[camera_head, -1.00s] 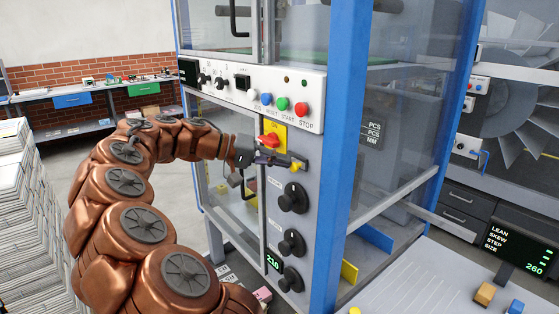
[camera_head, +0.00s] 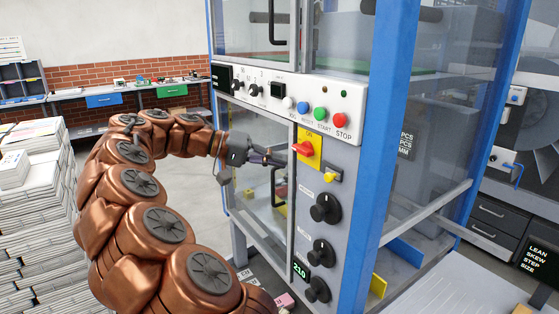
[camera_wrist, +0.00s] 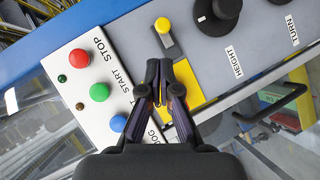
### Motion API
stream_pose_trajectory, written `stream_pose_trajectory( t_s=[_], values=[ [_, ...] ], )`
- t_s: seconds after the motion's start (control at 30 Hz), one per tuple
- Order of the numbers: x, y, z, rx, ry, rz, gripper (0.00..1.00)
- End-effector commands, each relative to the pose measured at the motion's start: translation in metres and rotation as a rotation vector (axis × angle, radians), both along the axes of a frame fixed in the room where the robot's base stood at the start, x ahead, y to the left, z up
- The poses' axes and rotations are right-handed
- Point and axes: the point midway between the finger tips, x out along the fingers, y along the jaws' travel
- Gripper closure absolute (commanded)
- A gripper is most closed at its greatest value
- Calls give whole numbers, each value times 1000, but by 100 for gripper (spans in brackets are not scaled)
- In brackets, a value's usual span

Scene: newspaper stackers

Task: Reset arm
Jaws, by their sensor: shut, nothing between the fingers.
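My copper-coloured arm reaches from the bottom of the head view to the machine's control panel. My gripper (camera_head: 280,164) is shut and empty, just left of and below the red rotary switch (camera_head: 303,148) on its yellow plate (camera_head: 313,160). In the wrist view the closed fingertips (camera_wrist: 160,66) lie over the panel between the push buttons and the small yellow knob (camera_wrist: 162,26). The yellow plate (camera_wrist: 188,82) shows partly beside the fingers, and the red switch is hidden there. I cannot tell whether the fingers touch the panel.
The panel has green (camera_head: 319,114), red (camera_head: 340,120) and blue buttons. Black dials (camera_head: 325,208) sit below the switch. A blue post (camera_head: 383,140) edges the machine on the right. Paper stacks (camera_head: 35,205) stand left. The floor between stacks and machine is open.

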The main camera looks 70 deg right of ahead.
Motion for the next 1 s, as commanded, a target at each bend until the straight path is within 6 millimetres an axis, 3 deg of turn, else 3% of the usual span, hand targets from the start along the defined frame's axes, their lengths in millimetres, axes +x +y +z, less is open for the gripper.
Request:
stream_pose_trajectory(
  t_s=[0.57,0.73,1.0],
  values=[
    [0,7,0,14,-16,12,100],
    [3,35,-2,75,-81,66,100],
    [10,92,-28,240,-211,202,100]
  ],
)
